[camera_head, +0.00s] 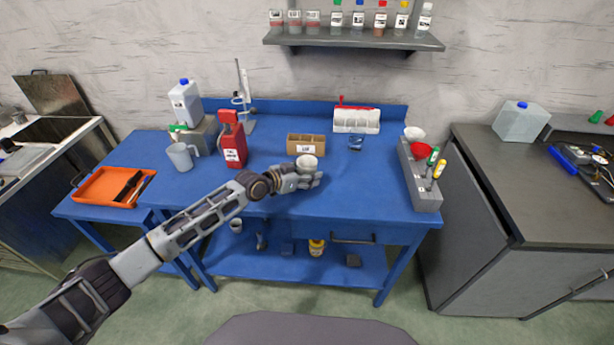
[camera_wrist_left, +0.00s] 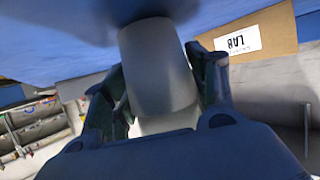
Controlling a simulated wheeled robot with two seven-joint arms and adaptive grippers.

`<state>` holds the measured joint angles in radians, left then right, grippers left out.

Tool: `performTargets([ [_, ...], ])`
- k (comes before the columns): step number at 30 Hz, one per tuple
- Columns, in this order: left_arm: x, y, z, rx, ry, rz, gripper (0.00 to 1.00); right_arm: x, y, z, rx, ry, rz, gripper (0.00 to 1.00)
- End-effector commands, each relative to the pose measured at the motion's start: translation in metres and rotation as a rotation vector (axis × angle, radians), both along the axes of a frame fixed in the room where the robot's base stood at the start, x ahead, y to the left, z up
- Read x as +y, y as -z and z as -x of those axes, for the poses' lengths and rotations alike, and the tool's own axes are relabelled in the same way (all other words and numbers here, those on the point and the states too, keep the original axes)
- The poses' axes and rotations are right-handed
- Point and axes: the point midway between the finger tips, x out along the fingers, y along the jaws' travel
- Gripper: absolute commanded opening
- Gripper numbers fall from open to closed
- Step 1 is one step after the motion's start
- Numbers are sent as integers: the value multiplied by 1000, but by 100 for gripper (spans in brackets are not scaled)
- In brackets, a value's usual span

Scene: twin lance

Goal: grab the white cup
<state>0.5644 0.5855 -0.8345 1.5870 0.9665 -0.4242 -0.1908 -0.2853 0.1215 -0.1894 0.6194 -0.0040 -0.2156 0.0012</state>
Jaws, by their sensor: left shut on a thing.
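The white cup (camera_head: 307,163) is at the middle of the blue table, in front of the brown box. My left gripper (camera_head: 307,180) is at the cup, its arm reaching in from the lower left. In the left wrist view the cup (camera_wrist_left: 158,70) is between the two dark fingers of my left gripper (camera_wrist_left: 165,95), which are shut on it. Whether the cup touches the tabletop is hard to tell. My right gripper is not in view.
The brown box (camera_head: 306,145) labelled LAB stands just behind the cup. A red container (camera_head: 233,145) and a grey jug (camera_head: 182,157) stand to the left. A grey rack (camera_head: 424,190) stands at the right edge. The tabletop (camera_head: 360,190) right of the cup is clear.

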Motion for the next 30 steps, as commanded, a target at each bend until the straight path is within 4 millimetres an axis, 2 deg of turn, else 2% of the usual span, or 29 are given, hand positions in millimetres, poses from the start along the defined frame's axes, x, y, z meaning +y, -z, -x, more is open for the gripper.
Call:
performTargets([
  [18, 0, -80, -1, -3, 0, 0, 40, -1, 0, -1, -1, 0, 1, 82],
  [24, 0, -93, 0, -1, -1, -1, 40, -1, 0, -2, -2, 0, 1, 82],
  [30, 0, -95, 0, 0, -1, 0, 39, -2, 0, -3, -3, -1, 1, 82],
])
